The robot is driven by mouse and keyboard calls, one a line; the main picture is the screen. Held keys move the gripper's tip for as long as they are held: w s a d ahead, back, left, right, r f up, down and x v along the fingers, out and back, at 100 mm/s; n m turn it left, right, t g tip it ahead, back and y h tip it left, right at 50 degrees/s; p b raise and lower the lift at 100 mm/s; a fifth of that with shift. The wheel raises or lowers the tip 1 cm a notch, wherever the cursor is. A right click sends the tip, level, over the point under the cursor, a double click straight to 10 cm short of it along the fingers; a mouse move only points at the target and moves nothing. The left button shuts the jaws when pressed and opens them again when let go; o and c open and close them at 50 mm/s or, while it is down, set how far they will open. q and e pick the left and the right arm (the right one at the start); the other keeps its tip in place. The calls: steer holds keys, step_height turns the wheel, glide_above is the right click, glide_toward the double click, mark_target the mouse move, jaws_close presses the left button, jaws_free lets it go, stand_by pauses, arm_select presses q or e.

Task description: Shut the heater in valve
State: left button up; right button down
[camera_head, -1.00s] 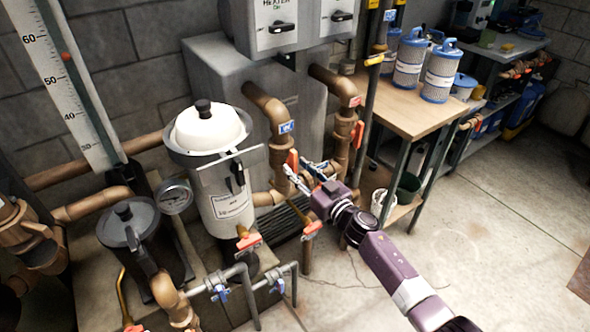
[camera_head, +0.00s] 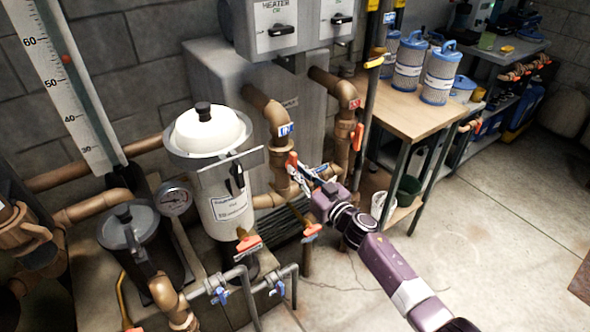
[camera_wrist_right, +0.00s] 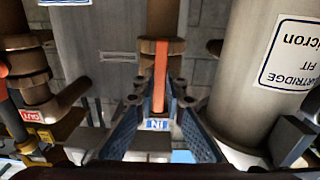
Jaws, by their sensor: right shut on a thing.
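The heater in valve has a red-orange handle (camera_head: 292,162) on the brown pipe below the blue IN label (camera_head: 286,129). In the wrist view the handle (camera_wrist_right: 161,75) stands upright in the picture, between the finger pads. My right gripper (camera_head: 298,171) reaches in from the lower right and is shut on this handle; its fingers (camera_wrist_right: 160,98) also show in the wrist view. The fingers partly hide the handle's lower end and the valve body in the head view. My left gripper is not in view.
The white filter housing (camera_head: 222,200) stands close left of the gripper. The outlet pipe with a red label and valve handle (camera_head: 358,137) is to the right. Lower red-tipped valves (camera_head: 312,231) sit below. A wooden table (camera_head: 400,118) holds filter cartridges. Floor at right is clear.

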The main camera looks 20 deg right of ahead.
steer(key=m+p, duration=0.4)
steer(key=m, duration=0.1)
steer(key=m+p, duration=0.1)
steer(key=m, duration=0.1)
steer(key=shift+r+p, duration=0.25)
steer(key=shift+p, duration=0.15)
steer(key=shift+m+p, duration=0.35)
steer(key=shift+m, duration=0.65)
steer(key=shift+m+p, duration=0.35)
steer(key=shift+m, duration=0.45)
steer(key=m, duration=0.3)
steer(key=shift+f+m+p, duration=0.15)
steer(key=shift+m+p, duration=0.2)
steer(key=shift+m, duration=0.05)
steer(key=m, duration=0.4)
steer(key=shift+f, duration=0.1)
steer(key=c, duration=1.9)
jaws_free()
